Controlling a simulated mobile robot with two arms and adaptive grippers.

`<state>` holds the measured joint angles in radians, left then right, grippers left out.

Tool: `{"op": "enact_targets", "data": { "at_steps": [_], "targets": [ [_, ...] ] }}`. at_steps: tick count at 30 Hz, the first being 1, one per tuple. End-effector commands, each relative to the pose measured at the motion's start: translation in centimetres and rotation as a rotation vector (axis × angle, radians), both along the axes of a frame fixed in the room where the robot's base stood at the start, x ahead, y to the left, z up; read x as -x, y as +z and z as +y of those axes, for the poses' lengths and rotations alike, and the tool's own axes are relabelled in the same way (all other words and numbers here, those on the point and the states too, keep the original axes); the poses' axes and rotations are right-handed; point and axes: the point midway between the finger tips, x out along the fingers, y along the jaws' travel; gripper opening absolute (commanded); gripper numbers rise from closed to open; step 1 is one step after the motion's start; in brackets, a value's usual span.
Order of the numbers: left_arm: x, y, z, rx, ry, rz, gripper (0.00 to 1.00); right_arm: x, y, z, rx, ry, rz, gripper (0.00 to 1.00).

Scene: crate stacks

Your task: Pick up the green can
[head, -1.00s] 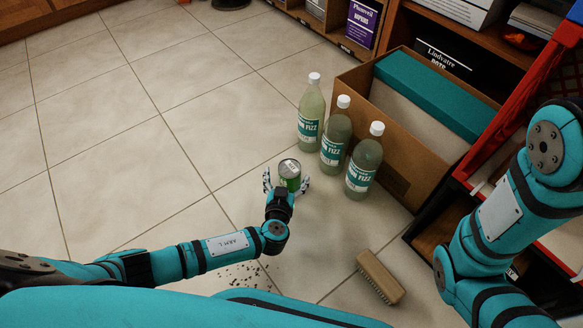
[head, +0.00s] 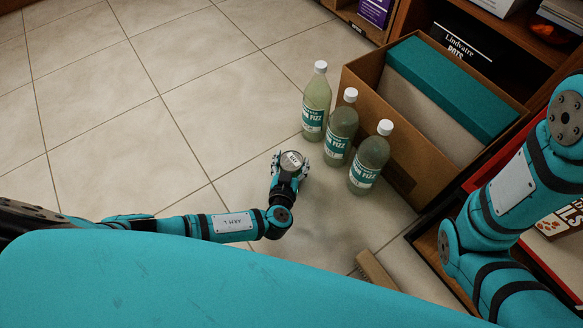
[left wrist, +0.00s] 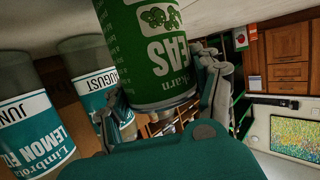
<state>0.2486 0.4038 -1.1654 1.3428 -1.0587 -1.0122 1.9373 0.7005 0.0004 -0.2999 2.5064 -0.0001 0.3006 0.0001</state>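The green can (left wrist: 150,55) has a white label printed with peas; it fills the upper middle of the left wrist view, its text upside down. I cannot tell whether the can touches the floor. My right arm is at the right, its gripper out of view.
Three bottles with teal labels (head: 340,136) stand just right of the can. Behind them is a cardboard box (head: 408,183) holding a teal-topped block. A wooden brush (head: 375,272) lies near the bottom. The tiled floor (head: 120,110) at the left is clear.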

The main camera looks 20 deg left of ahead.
Motion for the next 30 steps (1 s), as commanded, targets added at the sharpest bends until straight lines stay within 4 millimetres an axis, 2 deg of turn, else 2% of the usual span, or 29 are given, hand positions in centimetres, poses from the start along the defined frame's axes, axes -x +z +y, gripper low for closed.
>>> {"op": "enact_targets", "data": {
  "at_steps": [1,9,16,19,23,26,30],
  "targets": [
    [0.0,0.0,0.0,0.000,0.001,0.000,0.48,-0.1,0.0,0.0,0.000,0.000,0.002,0.40],
    [0.0,0.0,0.0,0.000,0.001,0.000,0.13,-0.3,0.0,0.1,0.002,-0.001,0.007,0.40],
    [-0.1,0.3,0.0,0.000,0.001,-0.003,0.12,-0.4,0.2,0.1,0.002,-0.002,0.008,0.40],
    [-0.1,1.2,0.0,0.002,0.002,-0.003,0.12,-0.4,0.8,0.1,0.002,-0.001,0.007,0.40],
    [-0.1,3.7,0.0,0.003,0.001,-0.003,0.12,-0.6,2.3,0.0,0.000,0.001,0.012,0.40],
    [0.0,5.4,0.0,0.004,0.001,-0.002,0.12,-2.9,1.4,0.0,-0.003,0.001,0.079,0.40],
    [0.0,7.8,0.0,0.003,0.001,-0.002,0.12,-4.3,1.0,-0.1,-0.005,0.004,0.126,0.40]
  ]
}}
